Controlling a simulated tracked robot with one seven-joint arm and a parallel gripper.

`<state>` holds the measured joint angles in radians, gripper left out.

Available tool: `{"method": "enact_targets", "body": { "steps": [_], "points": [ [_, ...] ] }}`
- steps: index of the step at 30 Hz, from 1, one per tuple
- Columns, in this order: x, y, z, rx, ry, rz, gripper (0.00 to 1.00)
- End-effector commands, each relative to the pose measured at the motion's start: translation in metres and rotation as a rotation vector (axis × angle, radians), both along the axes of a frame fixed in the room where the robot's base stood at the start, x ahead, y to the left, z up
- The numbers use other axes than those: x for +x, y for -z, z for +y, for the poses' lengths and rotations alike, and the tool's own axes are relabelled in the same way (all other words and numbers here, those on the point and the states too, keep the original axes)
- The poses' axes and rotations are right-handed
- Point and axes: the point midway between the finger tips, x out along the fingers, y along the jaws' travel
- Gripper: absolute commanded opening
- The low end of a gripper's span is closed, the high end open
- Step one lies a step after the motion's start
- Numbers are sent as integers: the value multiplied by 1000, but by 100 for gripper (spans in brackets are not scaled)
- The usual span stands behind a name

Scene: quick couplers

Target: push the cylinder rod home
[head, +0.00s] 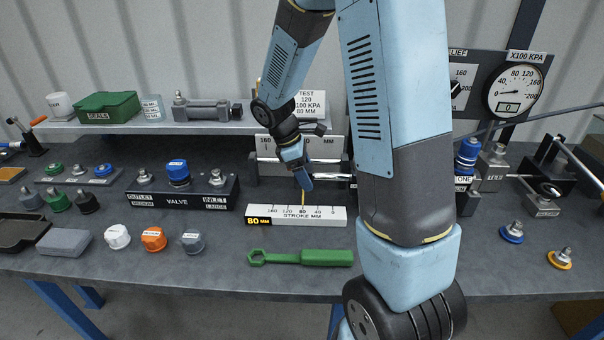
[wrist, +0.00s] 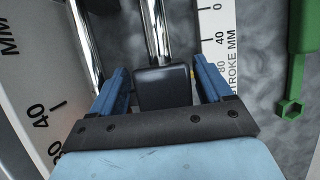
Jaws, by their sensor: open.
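The cylinder stands on the bench behind the stroke scale (head: 297,215). Its chrome rods (head: 331,177) run sideways in the head view, partly hidden by my arm. In the wrist view the chrome rod (wrist: 156,35) leads up from a dark block (wrist: 163,88), and a second bright rod (wrist: 86,45) runs at the left. My gripper (head: 304,184) is at the cylinder, over the scale. In the wrist view its two blue fingers (wrist: 163,72) are apart, one on each side of the block. I cannot tell whether they touch it. A thin yellow pointer (head: 303,198) shows at the scale.
A green wrench (head: 300,257) lies in front of the scale. A valve block (head: 182,195) stands at the left, with loose caps (head: 154,239) before it. A shelf (head: 140,126) runs behind. Fittings and a pressure gauge (head: 515,89) are at the right.

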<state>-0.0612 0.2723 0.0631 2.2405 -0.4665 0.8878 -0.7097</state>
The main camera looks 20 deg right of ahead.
Motion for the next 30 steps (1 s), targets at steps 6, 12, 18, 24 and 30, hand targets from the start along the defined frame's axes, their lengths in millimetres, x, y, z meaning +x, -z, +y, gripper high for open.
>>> {"method": "enact_targets", "body": {
  "steps": [6, 12, 18, 24, 30],
  "points": [
    [0, 0, 0, 0, 0, 0, 71],
    [0, 0, 1, 0, 0, 0, 52],
    [1, -1, 0, 0, -1, -3, 33],
    [2, -1, 0, 0, -1, -5, 14],
    [3, -2, 0, 0, -2, -8, 3]
  ]
}}
